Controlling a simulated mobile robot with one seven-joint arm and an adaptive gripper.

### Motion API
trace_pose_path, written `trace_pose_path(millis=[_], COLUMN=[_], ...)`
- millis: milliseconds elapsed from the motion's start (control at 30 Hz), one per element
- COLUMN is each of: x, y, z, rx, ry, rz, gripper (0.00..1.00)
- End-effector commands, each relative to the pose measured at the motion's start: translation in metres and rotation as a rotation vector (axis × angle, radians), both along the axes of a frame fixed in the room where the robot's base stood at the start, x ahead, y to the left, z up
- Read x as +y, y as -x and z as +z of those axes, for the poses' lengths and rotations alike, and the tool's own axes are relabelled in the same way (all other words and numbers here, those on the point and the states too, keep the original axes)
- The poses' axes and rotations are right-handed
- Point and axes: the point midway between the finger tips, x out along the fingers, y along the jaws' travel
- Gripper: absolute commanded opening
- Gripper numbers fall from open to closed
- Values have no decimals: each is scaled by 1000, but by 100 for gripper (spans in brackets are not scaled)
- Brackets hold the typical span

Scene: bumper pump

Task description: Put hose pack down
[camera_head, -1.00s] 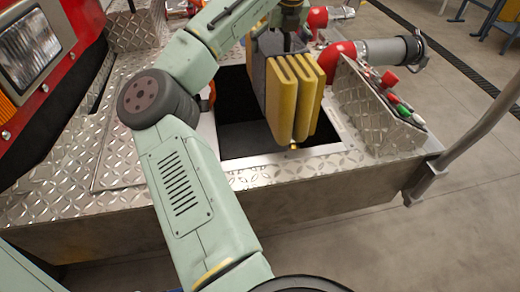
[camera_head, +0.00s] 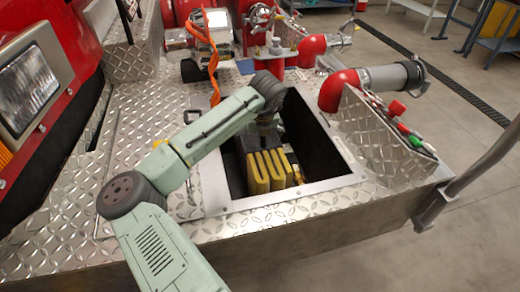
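The yellow folded hose pack (camera_head: 268,170) sits inside the dark recessed compartment (camera_head: 268,200) in the diamond-plate bumper, with its folds upright. It is lower than the compartment's rim. My gripper (camera_head: 266,140) is above the pack at the compartment's opening, at the end of my pale green arm. The fingers are dark and mostly hidden by the arm and shadow, so I cannot see whether they grip the pack. I cannot tell whether the pack rests on the compartment floor.
An orange strap (camera_head: 207,50) hangs behind the arm. Bare diamond plate (camera_head: 90,225) lies left of the compartment.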

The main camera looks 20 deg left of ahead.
Motion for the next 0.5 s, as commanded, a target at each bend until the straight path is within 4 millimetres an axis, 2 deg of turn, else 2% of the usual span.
trace_pose_path(millis=[200,500], x=[1,1], y=[-1,-1], z=[-25,-44], rx=[-7,-5], ry=[-1,-1], rz=[2,1], gripper=[32,32])
